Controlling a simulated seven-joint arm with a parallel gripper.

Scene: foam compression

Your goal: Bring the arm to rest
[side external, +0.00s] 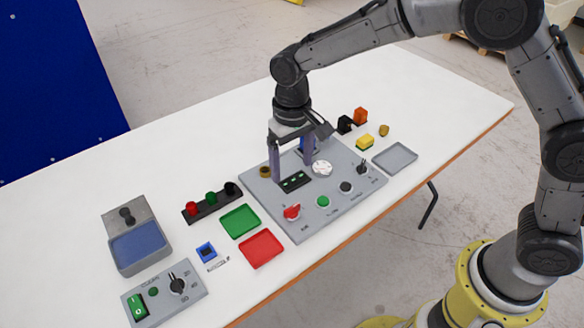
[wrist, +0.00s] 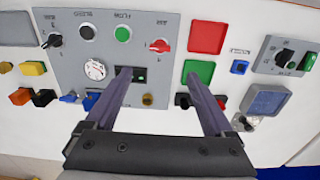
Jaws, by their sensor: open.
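My gripper (side external: 292,172) is open and empty, pointing down over the grey control panel (side external: 338,208) on the white table. Its two purple fingers stand apart above the black switch block with green lights (side external: 294,182). The other points at the green tray (wrist: 199,72).
Left of the panel are a red tray (side external: 261,248), a rack with coloured knobs (side external: 211,202), a blue-topped grey box (side external: 139,246) and a smaller control box (side external: 165,293). A yellow block (side external: 365,143) and a grey tray (side external: 396,158) lie right. The table's far left is clear.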

